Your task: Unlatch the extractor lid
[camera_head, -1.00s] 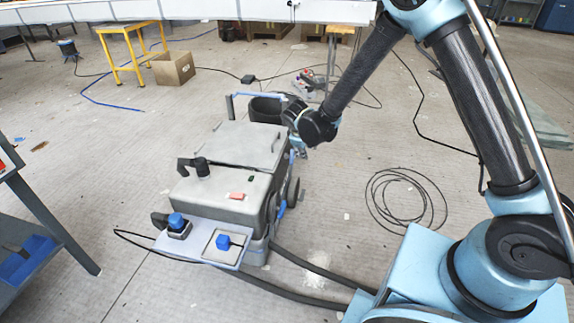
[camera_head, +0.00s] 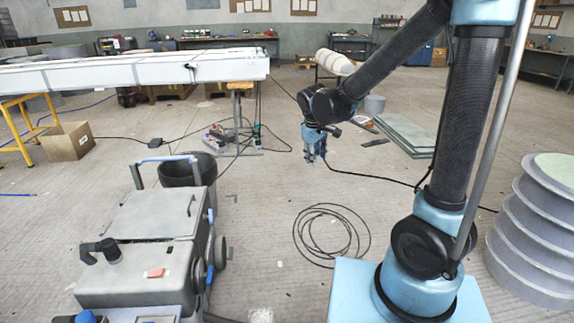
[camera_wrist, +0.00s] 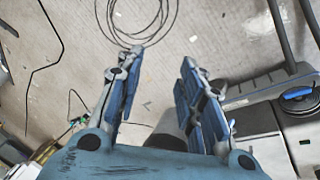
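The extractor (camera_head: 140,275) is a grey wheeled box at the lower left of the head view, with a black hose elbow and a red tag on top. Its flat grey lid (camera_head: 160,212) appears closed. A small dark fitting (camera_head: 191,206) sits at the lid's right edge; I cannot tell whether it is the latch. My gripper (camera_head: 312,160) hangs fingers down, in the air to the right of the extractor and apart from it. In the wrist view the gripper (camera_wrist: 152,70) has its fingers wide apart and empty. Part of the extractor (camera_wrist: 300,140) shows at the right edge there.
A black bin (camera_head: 187,170) stands behind the extractor. A coiled black cable (camera_head: 332,235) lies on the floor right of it. A cardboard box (camera_head: 68,141) and yellow trestle (camera_head: 22,125) stand left. Stacked grey rings (camera_head: 535,235) stand at right.

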